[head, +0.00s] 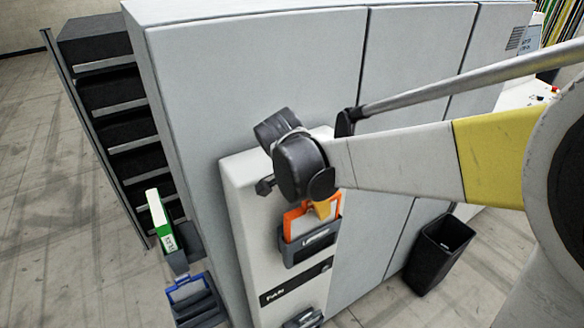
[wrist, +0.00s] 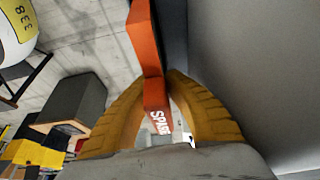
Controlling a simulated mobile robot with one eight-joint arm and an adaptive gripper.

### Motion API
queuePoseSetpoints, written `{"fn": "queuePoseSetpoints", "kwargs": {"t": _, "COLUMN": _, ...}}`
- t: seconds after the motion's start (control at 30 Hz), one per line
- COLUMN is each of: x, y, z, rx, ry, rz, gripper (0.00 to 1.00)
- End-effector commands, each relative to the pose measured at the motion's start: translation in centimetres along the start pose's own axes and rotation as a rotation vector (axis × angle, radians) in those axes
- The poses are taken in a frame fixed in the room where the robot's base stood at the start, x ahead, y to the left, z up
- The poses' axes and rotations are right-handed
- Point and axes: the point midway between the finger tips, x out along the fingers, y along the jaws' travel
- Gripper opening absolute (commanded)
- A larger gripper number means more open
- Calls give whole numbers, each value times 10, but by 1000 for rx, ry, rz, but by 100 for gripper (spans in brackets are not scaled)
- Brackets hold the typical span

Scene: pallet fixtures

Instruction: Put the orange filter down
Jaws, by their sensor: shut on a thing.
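The orange filter (head: 294,221) shows in the head view at a grey holder (head: 311,248) on the front of the white unit. Its lower part is hidden behind the holder's front; I cannot tell whether it rests in it. My gripper (head: 324,208) is at the filter's upper right, partly hidden by my own wrist. In the wrist view, the yellow fingers of my gripper (wrist: 166,108) are shut on the orange filter (wrist: 146,40), one on each side. White letters reading like "SPARE" show between the fingers.
A green and white item (head: 160,222) and a blue-framed item (head: 187,290) sit in grey holders at the left. Another grey holder (head: 303,318) is below. A black bin (head: 438,255) stands at the right. A dark drawer rack (head: 110,100) stands left of the grey cabinet (head: 250,70).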

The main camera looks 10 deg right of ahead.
Motion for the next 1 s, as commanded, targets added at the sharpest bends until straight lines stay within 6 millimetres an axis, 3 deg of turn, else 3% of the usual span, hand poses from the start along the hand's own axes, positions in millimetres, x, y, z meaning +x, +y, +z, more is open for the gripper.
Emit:
{"fn": "queuePoseSetpoints", "kwargs": {"t": 0.77, "x": 14, "y": 0, "z": 6, "rx": 0, "ry": 0, "rz": 0, "gripper": 0}}
{"fn": "queuePoseSetpoints", "kwargs": {"t": 0.8, "x": 14, "y": 0, "z": 6, "rx": 0, "ry": 0, "rz": 0, "gripper": 18}}
{"fn": "queuePoseSetpoints", "kwargs": {"t": 0.83, "x": 14, "y": 0, "z": 6, "rx": 0, "ry": 0, "rz": 0, "gripper": 27}}
{"fn": "queuePoseSetpoints", "kwargs": {"t": 1.0, "x": 14, "y": 0, "z": 6, "rx": 0, "ry": 0, "rz": 0, "gripper": 30}}
